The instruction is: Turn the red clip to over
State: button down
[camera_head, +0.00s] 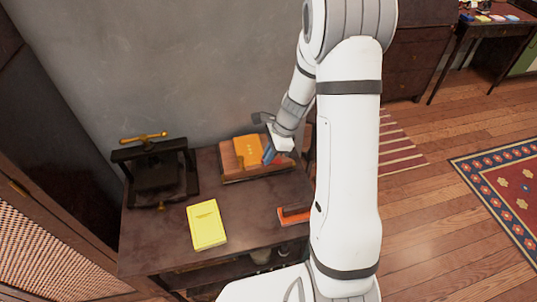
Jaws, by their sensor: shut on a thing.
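My gripper (274,149) is at the right end of a low wooden rack (240,176) on the dark table. It is shut on a small blue and red piece (268,154), which is tilted beside an orange book-like block (248,151). The jaws and arm hide part of this piece, and I cannot tell whether its red part is the red clip. A flat orange-red thing (294,215) lies at the table's right side, partly behind my arm.
A yellow book (207,226) lies on the table (165,238). A black press (158,175) with a brass handle stands at the left back. The wall is close behind. Bare tabletop lies between the book and the rack.

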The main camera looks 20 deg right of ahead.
dwell(0.4)
jog(key=n, duration=0.1)
jog(key=n+g, duration=0.1)
jog(key=n, duration=0.1)
jog(key=shift+w+n, duration=0.25)
jog(key=shift+n, duration=0.15)
jog(key=n+g, duration=0.1)
jog(key=n, duration=0.1)
jog(key=n+g+h, duration=0.1)
jog(key=n, duration=0.2)
jog(key=shift+w+a+p, duration=0.15)
jog(key=shift+a+p, duration=0.05)
jog(key=shift+p, duration=0.15)
jog(key=n+h, duration=0.1)
jog(key=n, duration=0.1)
jog(key=n+g+h, duration=0.1)
jog(key=n, duration=0.2)
jog(key=shift+w+a, duration=0.1)
jog(key=shift+a, duration=0.1)
jog(key=shift+a+n+g+h, duration=0.15)
jog(key=shift+n+h, duration=0.25)
jog(key=shift+n, duration=0.65)
jog(key=shift+n+g+h, duration=0.15)
jog(key=shift+n+h, duration=0.25)
jog(key=shift+n, duration=0.65)
jog(key=c, duration=1.6)
grip_release()
jog(key=shift+o, duration=0.2)
jog(key=v, duration=0.8)
jog(key=shift+b, duration=0.35)
